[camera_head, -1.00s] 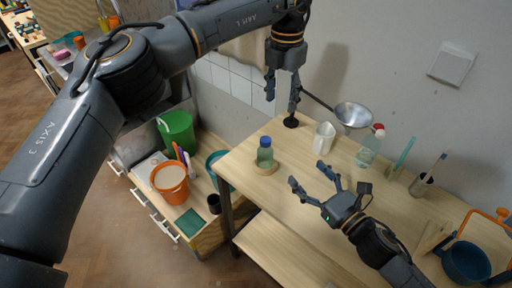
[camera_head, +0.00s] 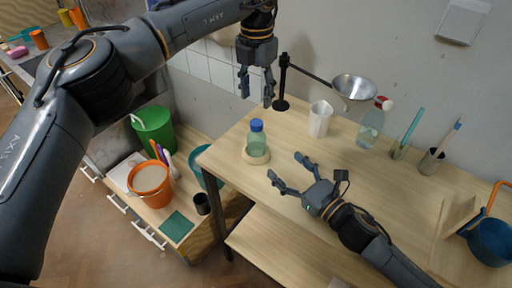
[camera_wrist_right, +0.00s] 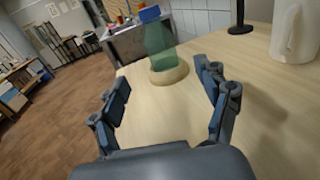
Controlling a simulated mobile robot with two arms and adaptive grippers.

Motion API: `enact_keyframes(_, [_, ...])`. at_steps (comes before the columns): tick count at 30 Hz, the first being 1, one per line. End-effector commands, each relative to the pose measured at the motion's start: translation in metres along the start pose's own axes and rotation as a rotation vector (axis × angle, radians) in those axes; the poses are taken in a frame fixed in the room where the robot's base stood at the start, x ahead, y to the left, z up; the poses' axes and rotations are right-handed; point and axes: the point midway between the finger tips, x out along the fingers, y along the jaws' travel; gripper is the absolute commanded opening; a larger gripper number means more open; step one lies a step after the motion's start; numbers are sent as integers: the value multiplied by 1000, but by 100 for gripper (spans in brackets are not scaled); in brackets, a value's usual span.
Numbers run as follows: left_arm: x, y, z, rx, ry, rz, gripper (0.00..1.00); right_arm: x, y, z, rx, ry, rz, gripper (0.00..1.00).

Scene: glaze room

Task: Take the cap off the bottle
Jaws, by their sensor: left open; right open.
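The bottle (camera_head: 257,146) is clear green with a blue cap (camera_head: 256,125). It stands upright in a round wooden ring (camera_head: 256,158) near the table's left end, and the cap is on it. In the right wrist view the bottle (camera_wrist_right: 159,42) stands ahead, beyond the fingertips, with its blue cap (camera_wrist_right: 149,13) at the top edge.
A black stand (camera_head: 281,103) holds a metal funnel (camera_head: 354,87) behind the bottle. A white pitcher (camera_head: 320,119), a red-capped bottle (camera_head: 371,128) and a brush cup (camera_head: 431,161) stand along the back. A blue pot (camera_head: 490,242) is at right. The table's front middle is clear.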

Motion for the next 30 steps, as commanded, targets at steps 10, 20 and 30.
enact_keyframes(10, [-1, 0, 0, 0, 0, 0, 50, 63, 0, 3, 0, -3, 1, 76])
enact_keyframes(20, [-1, 0, 0, 1, 0, 0, 50, 117, 0, 2, -1, -1, 0, 76])
enact_keyframes(30, [-1, 0, 0, 0, 0, 0, 50, 131, 0, 2, -2, 0, 1, 76])
